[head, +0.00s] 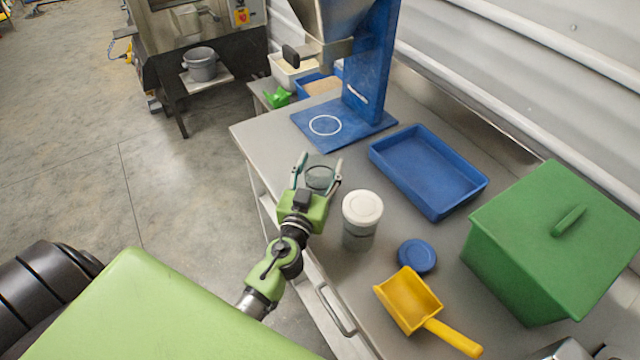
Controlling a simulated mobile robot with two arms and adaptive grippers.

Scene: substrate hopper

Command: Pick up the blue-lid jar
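A clear jar (320,181) without a lid on it stands on the grey table near its left edge. My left gripper (320,163) has its two fingers spread on either side of this jar. A gap seems to show by the left finger, and the jar's lower part is hidden behind the gripper. A round blue lid (417,256) lies apart on the table. A second clear jar (359,238) with a white lid (362,208) stands just right of my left gripper. No jar wears a blue lid. My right gripper does not clearly show.
A yellow scoop (408,301) lies near the front. A green lidded bin (520,265) stands at the right, and an empty blue tray (429,190) lies behind. A hopper (335,20) on a blue stand (366,70) rises at the back.

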